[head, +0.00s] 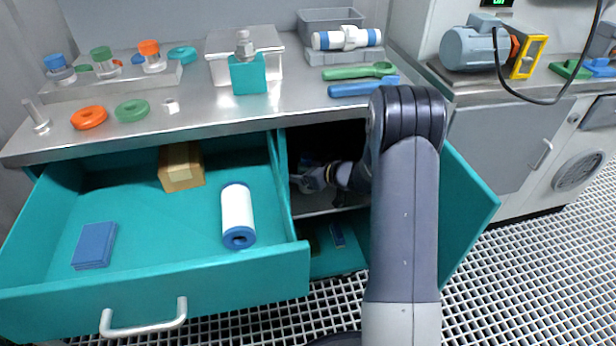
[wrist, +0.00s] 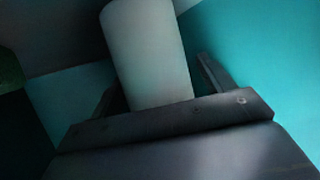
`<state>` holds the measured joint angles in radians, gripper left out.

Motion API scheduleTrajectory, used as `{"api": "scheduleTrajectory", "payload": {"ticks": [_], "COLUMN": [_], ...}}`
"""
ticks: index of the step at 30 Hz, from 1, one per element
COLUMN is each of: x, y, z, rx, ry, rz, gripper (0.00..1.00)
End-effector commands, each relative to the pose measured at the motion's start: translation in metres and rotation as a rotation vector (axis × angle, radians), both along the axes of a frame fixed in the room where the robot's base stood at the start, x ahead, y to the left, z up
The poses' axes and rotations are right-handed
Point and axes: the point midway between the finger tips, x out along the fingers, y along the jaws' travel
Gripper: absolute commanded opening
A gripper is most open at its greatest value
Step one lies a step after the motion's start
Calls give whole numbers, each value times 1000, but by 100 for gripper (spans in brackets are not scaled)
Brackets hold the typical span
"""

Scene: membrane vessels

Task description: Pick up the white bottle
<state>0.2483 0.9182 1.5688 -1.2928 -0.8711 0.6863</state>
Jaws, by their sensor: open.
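A pale, smooth cylinder, which looks like the white bottle (wrist: 148,45), stands tilted in the dim wrist view. My gripper (wrist: 158,88) is open, with one finger on each side of the bottle. Whether either finger touches it cannot be told. In the head view my arm reaches into the open teal cabinet (head: 468,205) right of the drawer. The bottle cannot be made out there among the shadow and my arm.
The open teal drawer (head: 150,292) left of the cabinet holds a white cartridge with blue ends (head: 237,212), a cardboard box (head: 181,168) and a blue pad (head: 95,245). A shelf and teal walls close in around the gripper. In the wrist view a dark green thing (wrist: 10,70) shows at left.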

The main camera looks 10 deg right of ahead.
Motion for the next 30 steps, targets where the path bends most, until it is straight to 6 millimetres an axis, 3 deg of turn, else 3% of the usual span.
{"api": "scheduleTrajectory", "payload": {"ticks": [19,30], "x": [0,0], "y": [0,0], "z": [0,7], "rx": [0,1], "ry": [0,-1], "rz": [0,0], "gripper": [28,28]}}
